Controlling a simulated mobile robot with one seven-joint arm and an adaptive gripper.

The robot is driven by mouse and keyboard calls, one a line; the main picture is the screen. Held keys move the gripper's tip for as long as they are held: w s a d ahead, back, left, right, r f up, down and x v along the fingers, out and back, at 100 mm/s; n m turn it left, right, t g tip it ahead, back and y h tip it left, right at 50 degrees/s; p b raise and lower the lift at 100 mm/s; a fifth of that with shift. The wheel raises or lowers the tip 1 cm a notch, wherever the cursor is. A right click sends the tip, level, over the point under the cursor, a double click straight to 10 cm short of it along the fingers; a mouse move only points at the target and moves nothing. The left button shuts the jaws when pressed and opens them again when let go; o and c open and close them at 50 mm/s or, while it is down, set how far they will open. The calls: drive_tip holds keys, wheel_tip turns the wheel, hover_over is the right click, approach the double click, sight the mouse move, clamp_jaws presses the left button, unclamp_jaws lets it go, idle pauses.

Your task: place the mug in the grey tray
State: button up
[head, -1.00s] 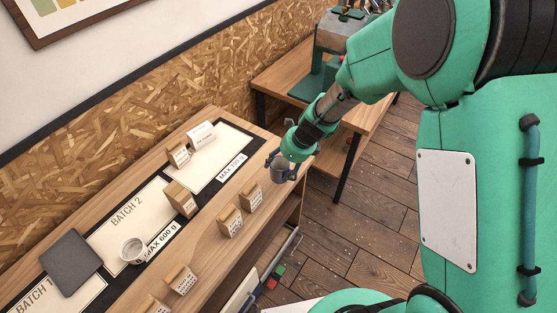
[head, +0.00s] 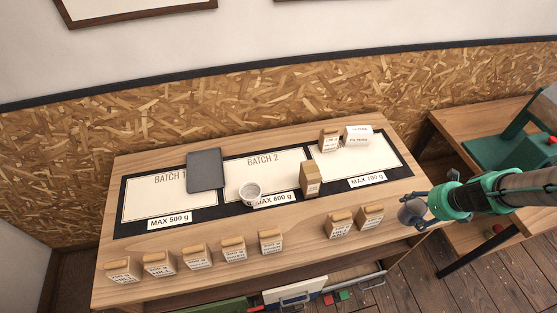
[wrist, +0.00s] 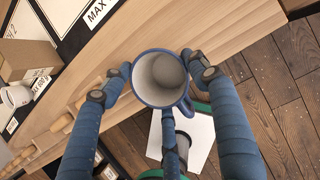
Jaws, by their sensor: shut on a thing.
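The mug, grey-blue outside, white inside with a blue rim, is upright between my gripper's fingers in the wrist view (wrist: 163,80). In the head view the mug (head: 409,213) is at the table's right front corner, partly hidden by my gripper (head: 416,207). My gripper is shut on it, with a finger on either side in the wrist view (wrist: 158,85). The grey tray (head: 206,170) lies flat across the border of the BATCH 1 and BATCH 2 panels, to the left of my gripper. It looks empty.
Several small bags line the table's front (head: 270,241). Another bag (head: 329,139) and a white box (head: 357,135) stand at back right.

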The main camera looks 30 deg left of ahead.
drive_tip(key=shift+r, duration=0.15)
wheel_tip(320, 180, up, 12)
drive_tip(key=s+a+n+g+p, duration=0.1)
drive_tip(key=s+a+n, duration=0.1)
drive_tip(key=a, duration=1.3)
drive_tip(key=s+a+n+g+p, duration=0.1)
drive_tip(key=s+a+n, duration=0.1)
drive_tip(key=a, duration=1.4)
drive_tip(key=s+a+n+g+p, duration=0.1)
drive_tip(key=s+a+n, duration=0.1)
drive_tip(key=s+a, duration=1.05)
drive_tip(key=s+a+n+p, duration=0.1)
drive_tip(key=s+a+n, duration=0.1)
drive_tip(key=s+a, duration=1.05)
drive_tip(key=w+x, duration=0.2)
drive_tip(key=x, duration=1)
drive_tip(key=shift+d+y, duration=0.3)
drive_tip(key=shift+y, duration=0.1)
